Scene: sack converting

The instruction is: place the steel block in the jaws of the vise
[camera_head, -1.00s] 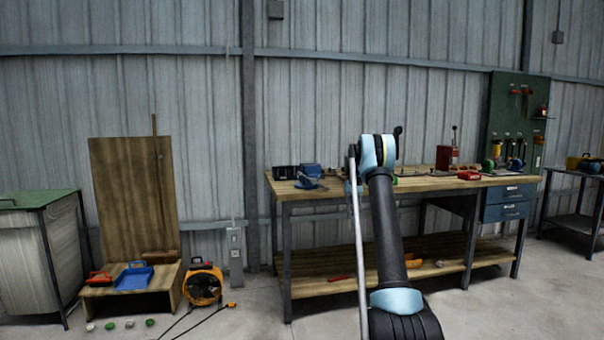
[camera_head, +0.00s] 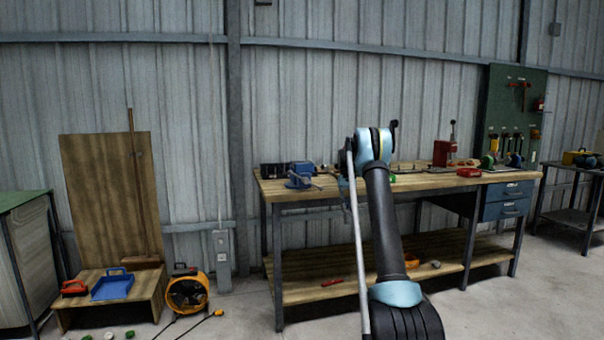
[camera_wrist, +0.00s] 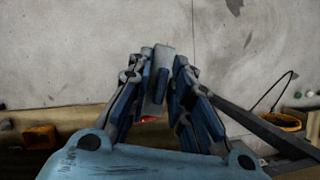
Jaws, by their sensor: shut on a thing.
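The blue vise (camera_head: 301,175) stands on the left end of the workbench top, left of my arm in the head view. Its jaws are too small there to judge. In the wrist view my gripper (camera_wrist: 162,88) is shut on the grey steel block (camera_wrist: 160,70), which sticks up between the blue-grey fingers. In the head view my gripper and the block are hidden behind my arm. The vise cannot be made out in the wrist view.
The wooden workbench (camera_head: 275,190) has a dark box, a red press (camera_head: 441,153) and a red item (camera_head: 469,172) on top. An orange fan (camera_head: 187,292) and a low wooden stand with a blue tray (camera_head: 113,285) are to the left. Bare floor lies between.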

